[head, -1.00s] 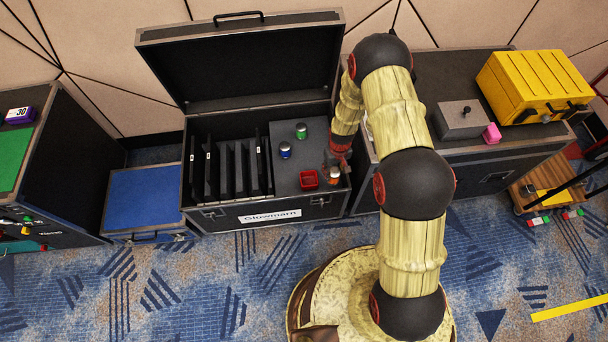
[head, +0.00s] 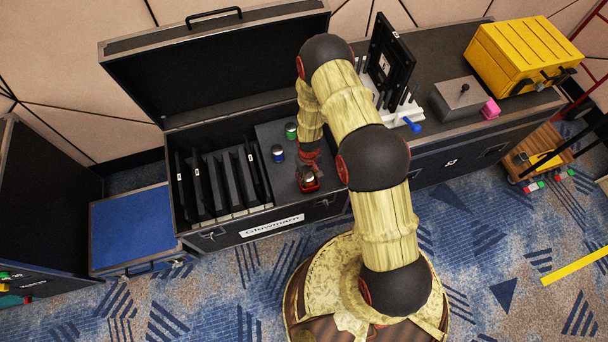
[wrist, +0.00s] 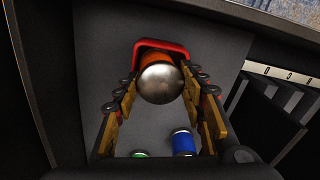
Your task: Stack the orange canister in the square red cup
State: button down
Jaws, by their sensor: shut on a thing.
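The orange canister (wrist: 160,80) has a silver domed lid. My gripper (wrist: 161,76) is shut on it, with one finger on each side. The square red cup (wrist: 162,44) shows its rim around the canister's far side in the wrist view. In the head view the canister's lid (head: 308,178) is over the red cup (head: 311,188), with my gripper (head: 309,171) just behind. The canister is within or just above the cup's opening; how deep it sits I cannot tell. The cup's near side is hidden.
A blue canister (head: 278,153) and a green canister (head: 291,131) stand behind on the same dark case surface (head: 268,133). Slotted panels (head: 222,182) fill the case to the left. The raised lid (head: 215,75) stands behind. A white rack (head: 397,108) is to the right.

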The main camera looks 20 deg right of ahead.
jog(key=shift+w+d+f, duration=0.15)
jog(key=shift+f, duration=0.25)
jog(key=shift+r, duration=0.1)
jog(key=shift+f+b, duration=0.3)
jog(key=shift+f, duration=0.1)
jog(key=c, duration=1.1)
grip_release()
jog(key=shift+c, duration=0.2)
jog(key=shift+o, duration=0.3)
